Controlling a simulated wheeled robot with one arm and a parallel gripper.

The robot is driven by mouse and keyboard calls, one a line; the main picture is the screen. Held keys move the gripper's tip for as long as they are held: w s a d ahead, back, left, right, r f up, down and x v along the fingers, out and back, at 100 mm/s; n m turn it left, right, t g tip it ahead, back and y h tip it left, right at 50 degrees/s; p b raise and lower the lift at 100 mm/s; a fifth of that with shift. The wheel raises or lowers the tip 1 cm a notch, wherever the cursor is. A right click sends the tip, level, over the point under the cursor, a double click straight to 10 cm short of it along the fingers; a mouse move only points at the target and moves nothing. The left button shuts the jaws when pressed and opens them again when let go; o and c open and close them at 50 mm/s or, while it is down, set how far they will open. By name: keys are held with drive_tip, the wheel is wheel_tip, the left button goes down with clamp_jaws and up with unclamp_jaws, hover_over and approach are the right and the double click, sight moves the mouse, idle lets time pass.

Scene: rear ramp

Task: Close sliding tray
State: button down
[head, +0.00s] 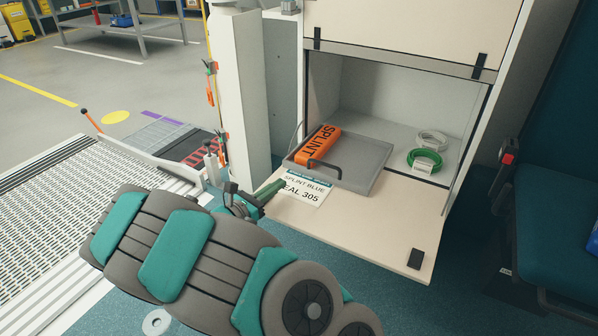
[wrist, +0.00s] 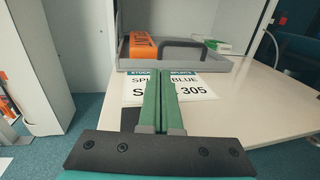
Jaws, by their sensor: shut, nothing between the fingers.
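The sliding tray (head: 364,172) is a shallow grey tray with a dark handle (head: 324,164) on its front edge. In the head view it sits in the open cabinet compartment, its front over the lowered flap. An orange box marked SPLINT (head: 318,146) lies in its left side. In the wrist view the tray's front wall (wrist: 218,64) and handle (wrist: 196,44) are straight ahead. My gripper (head: 279,186) is shut and empty, its green fingers (wrist: 164,74) pointing at the tray front. Whether the fingertips touch the tray is unclear.
The lowered cream flap (head: 390,217) carries a white label card (head: 301,190) below my fingers. A green coil (head: 424,160) and a white coil (head: 433,140) lie right of the tray. A white post (head: 237,90) stands left, and a teal seat (head: 560,210) is at right.

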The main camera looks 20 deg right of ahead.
drive_tip(key=b+x, duration=0.1)
drive_tip(key=x, duration=0.8)
drive_tip(key=shift+s, duration=0.1)
drive_tip(key=shift+w+d, duration=0.25)
drive_tip(key=shift+d, duration=0.15)
